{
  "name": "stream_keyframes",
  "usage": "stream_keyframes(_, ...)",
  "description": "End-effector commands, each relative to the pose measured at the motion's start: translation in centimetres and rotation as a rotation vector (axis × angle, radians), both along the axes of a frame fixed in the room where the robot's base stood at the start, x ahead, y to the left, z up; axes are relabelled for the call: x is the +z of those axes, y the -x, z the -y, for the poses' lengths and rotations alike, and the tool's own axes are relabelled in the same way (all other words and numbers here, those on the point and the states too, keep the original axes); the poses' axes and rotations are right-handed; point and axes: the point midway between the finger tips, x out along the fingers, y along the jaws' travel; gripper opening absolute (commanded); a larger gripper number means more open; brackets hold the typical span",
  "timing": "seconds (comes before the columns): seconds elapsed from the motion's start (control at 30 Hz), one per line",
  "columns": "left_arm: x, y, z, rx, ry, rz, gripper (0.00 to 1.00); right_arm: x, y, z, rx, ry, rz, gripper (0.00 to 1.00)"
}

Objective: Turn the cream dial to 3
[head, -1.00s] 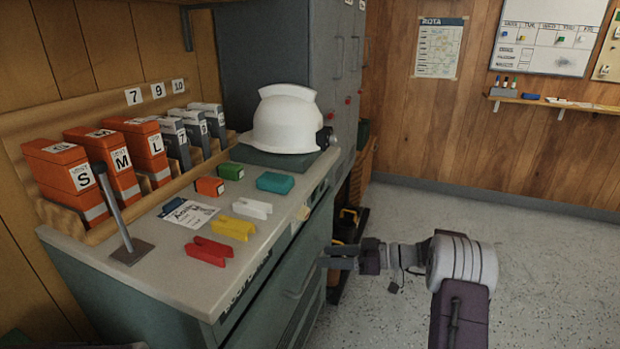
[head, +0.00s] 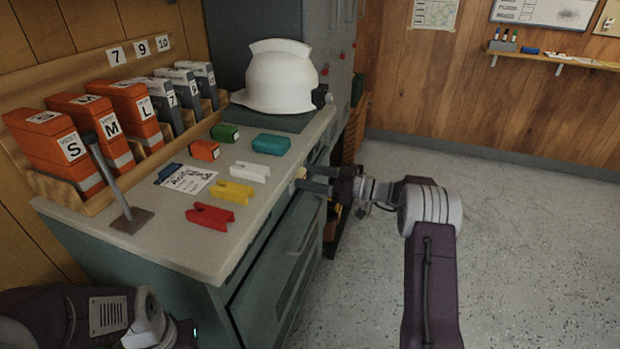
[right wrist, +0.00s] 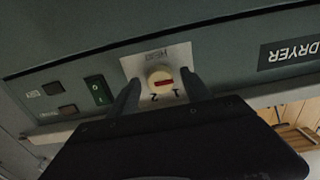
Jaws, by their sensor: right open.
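The dial also shows small at the cabinet's front edge in the head view (head: 300,173). My right gripper (right wrist: 161,79) is open, with one finger on each side of the dial; I cannot tell whether they touch it. It also shows in the head view (head: 306,179). My left arm shows at the lower left, its gripper out of view.
On the panel are a green rocker switch (right wrist: 98,90) and a DRYER label (right wrist: 289,55). The worktop (head: 165,232) holds a white helmet (head: 278,82), coloured clips and a metal post (head: 115,170). The floor at right is clear.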

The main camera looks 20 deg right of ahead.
Motion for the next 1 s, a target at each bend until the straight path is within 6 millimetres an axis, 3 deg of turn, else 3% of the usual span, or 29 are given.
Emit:
stream_keyframes(0.17, 0.0, 0.0, 0.0, 0.0, 0.0, 0.0, 0.36, 0.0, 0.0, 0.0, 0.0, 0.0, 0.0, 0.57)
stream_keyframes(0.37, 0.0, 0.0, 0.0, 0.0, 0.0, 0.0, 0.36, 0.0, 0.0, 0.0, 0.0, 0.0, -0.001, 0.02)
stream_keyframes(0.67, -0.3, 0.0, 0.0, 0.0, 0.0, 0.0, 0.36, -0.1, 0.0, 0.0, 0.0, -0.018, -0.029, 0.0)
stream_keyframes(1.0, -1.6, 0.0, 0.0, 0.0, 0.0, 0.0, 0.36, -0.2, 0.1, 0.0, 0.0, -0.147, -0.219, 0.0)
